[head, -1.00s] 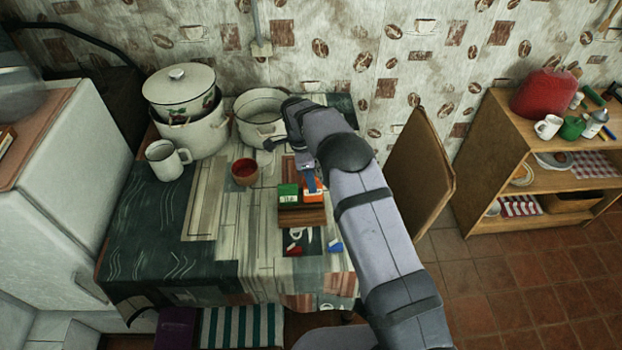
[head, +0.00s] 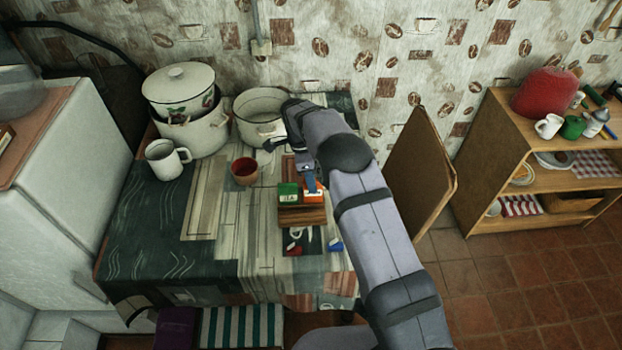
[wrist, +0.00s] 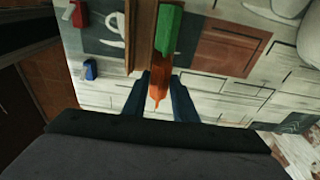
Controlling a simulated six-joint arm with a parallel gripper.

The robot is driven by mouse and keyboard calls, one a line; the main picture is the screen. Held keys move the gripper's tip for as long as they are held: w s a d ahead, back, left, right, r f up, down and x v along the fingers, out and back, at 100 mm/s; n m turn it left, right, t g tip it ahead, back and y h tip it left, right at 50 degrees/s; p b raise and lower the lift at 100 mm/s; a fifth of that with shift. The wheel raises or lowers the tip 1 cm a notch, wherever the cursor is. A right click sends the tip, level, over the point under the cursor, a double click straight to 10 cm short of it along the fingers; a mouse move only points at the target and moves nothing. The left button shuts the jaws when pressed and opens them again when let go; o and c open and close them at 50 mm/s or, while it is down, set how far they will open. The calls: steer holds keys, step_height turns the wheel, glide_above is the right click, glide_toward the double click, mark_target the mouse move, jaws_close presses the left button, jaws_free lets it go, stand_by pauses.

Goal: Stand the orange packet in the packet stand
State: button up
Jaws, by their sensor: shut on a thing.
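The orange packet (head: 314,195) is upright at the wooden packet stand (head: 302,216), to the right of a green packet (head: 289,192) that stands in it. My gripper (head: 311,184) is shut on the orange packet from above. In the wrist view, the blue fingers (wrist: 160,95) lie on both sides of the orange packet (wrist: 161,78), in line with the green packet (wrist: 170,30). The packet's lower edge seems to be behind the stand's front wall; whether it touches the bottom is hidden.
A red-brown cup (head: 244,171) stands left of the stand. A white mug (head: 165,159), stacked pots (head: 180,110) and an open pot (head: 260,118) are farther back. Small blue (head: 335,246) and red (head: 294,248) items lie in front of the stand. The table's left front is clear.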

steer(key=shift+f+b, duration=0.6)
steer(key=shift+f, duration=0.3)
steer(key=o, duration=1)
steer(key=shift+r, duration=0.1)
steer(key=r, duration=0.2)
steer(key=r+b, duration=0.1)
steer(key=r, duration=0.1)
steer(key=a+r+b, duration=0.1)
steer(key=r, duration=0.1)
steer(key=shift+r, duration=0.6)
